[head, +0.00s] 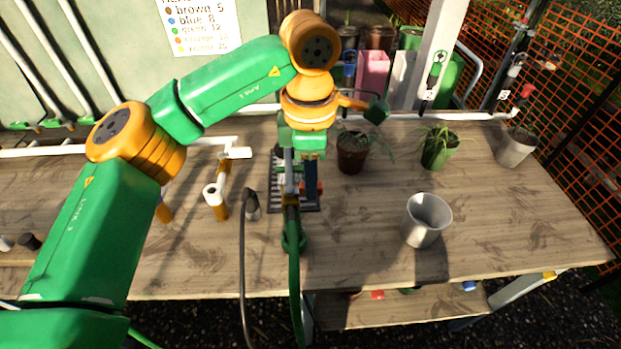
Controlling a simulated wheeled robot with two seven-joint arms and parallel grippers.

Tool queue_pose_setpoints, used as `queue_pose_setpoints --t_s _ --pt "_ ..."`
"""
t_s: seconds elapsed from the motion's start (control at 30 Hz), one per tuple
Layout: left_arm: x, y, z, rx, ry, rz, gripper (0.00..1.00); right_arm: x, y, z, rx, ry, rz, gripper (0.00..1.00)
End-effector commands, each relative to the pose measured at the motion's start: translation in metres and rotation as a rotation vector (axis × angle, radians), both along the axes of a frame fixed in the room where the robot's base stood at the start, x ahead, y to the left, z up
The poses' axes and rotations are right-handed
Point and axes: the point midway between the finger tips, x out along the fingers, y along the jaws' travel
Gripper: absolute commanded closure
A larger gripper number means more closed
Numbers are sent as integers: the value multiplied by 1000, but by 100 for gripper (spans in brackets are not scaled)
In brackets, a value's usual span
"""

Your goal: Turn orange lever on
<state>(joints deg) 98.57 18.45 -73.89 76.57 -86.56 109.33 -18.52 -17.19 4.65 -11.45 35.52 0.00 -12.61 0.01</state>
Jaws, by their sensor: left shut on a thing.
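My left gripper (300,186) points down over a dark slatted tray on the table, at the middle of the head view. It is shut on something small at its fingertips. An orange-red piece (314,187), which looks like the orange lever, shows at the right fingertip; the fingers hide the rest of it, and its on or off position cannot be told. A green hose (294,270) runs from just below the fingertips down over the table's front edge. My right gripper is not in view.
Potted plants (352,150), (439,148), (515,147) stand behind. A white and orange pipe piece (215,200) and a dark cable (243,260) are left of the gripper. The right front is clear.

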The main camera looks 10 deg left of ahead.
Motion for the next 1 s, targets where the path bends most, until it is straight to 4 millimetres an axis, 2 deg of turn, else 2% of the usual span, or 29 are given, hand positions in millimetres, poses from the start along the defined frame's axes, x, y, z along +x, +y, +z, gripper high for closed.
queue_pose_setpoints --t_s 0.3,0.77,0.8,0.9,1.0 --pt "3 1 0 0 -1 82 100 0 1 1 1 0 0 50" --pt "3 1 0 -1 -1 92 100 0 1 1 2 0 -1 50" --pt "3 1 0 -1 -1 92 73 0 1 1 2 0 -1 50" --pt "3 1 0 -1 -1 92 48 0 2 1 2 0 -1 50" --pt "3 1 0 -1 -1 92 48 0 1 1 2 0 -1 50"
